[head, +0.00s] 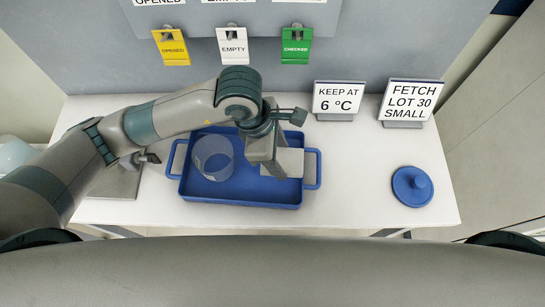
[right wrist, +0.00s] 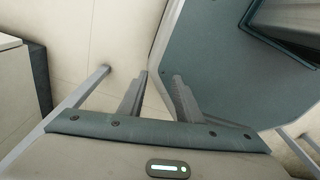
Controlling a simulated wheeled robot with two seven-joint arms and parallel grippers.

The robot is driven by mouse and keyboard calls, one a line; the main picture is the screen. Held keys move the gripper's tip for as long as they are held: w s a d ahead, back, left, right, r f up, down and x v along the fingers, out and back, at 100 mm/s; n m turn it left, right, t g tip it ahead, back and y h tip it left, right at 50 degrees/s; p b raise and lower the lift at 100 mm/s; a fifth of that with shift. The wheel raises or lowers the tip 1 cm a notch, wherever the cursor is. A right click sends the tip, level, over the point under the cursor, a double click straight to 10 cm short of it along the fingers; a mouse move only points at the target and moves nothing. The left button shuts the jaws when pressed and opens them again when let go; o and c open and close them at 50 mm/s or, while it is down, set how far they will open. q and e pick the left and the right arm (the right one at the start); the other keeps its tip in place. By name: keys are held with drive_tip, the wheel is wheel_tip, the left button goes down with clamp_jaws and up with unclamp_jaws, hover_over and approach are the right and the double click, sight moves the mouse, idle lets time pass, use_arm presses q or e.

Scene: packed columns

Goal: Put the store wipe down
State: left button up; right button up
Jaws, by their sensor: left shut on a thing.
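My left gripper (head: 268,162) reaches down over the right half of the blue tray (head: 235,195), shut on a pale grey, square-edged thing (head: 290,162), which looks like the store wipe. The gripper hides part of it, and I cannot tell whether it touches the tray floor. A clear, round, open container (head: 212,158) stands in the tray's left half, to the left of the gripper. My right gripper (right wrist: 158,98) shows in the right wrist view with its two fingers apart and nothing between them.
A blue lid with a knob (head: 412,186) lies at the right of the white table (head: 350,195). Two signs, "KEEP AT 6 °C" (head: 337,98) and "FETCH LOT 30 SMALL" (head: 409,98), stand at the back right. Yellow, white and green tags hang behind. The table between tray and lid is clear.

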use_arm(q)
drive_tip(key=shift+w+a+f, duration=0.1)
drive_tip(key=shift+a+f, duration=0.35)
drive_tip(key=shift+a, duration=0.3)
drive_tip(key=shift+f, duration=0.1)
use_arm(e)
drive_tip(key=shift+d+r, duration=0.3)
drive_tip(key=shift+r, duration=0.1)
drive_tip(key=shift+d, duration=0.15)
use_arm(q)
drive_tip(key=shift+f+p, duration=0.35)
drive_tip(key=shift+p, duration=0.15)
wheel_tip(320, 180, down, 2)
drive_tip(key=shift+p, duration=0.65)
drive_tip(key=shift+f, duration=0.6)
use_arm(e)
wheel_tip(320, 180, up, 2)
drive_tip(key=shift+s+r, duration=0.1)
use_arm(q)
drive_tip(key=shift+f, duration=0.1)
